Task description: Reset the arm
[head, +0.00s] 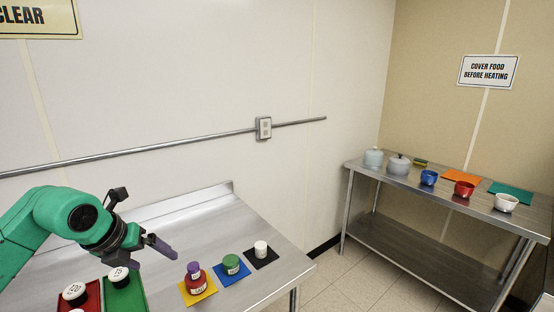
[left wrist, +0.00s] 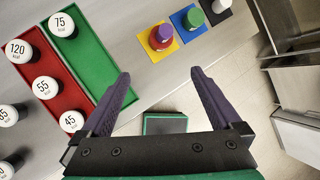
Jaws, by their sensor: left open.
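My left arm (head: 60,218) comes in from the left, held above the near steel table. My left gripper (head: 162,244) is open, with nothing between its dark purple fingers. In the left wrist view the left gripper (left wrist: 160,78) shows both fingers spread apart over the table edge and the floor beyond. It is apart from the jars and trays. My right gripper is not in view.
Red jar with purple lid (head: 195,280), green jar (head: 231,264) and white-topped item (head: 261,249) stand on coloured mats. A red tray (left wrist: 75,97) and green tray (left wrist: 93,62) hold white-lidded, numbered containers. Another table (head: 400,178) with bowls stands right, across open floor.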

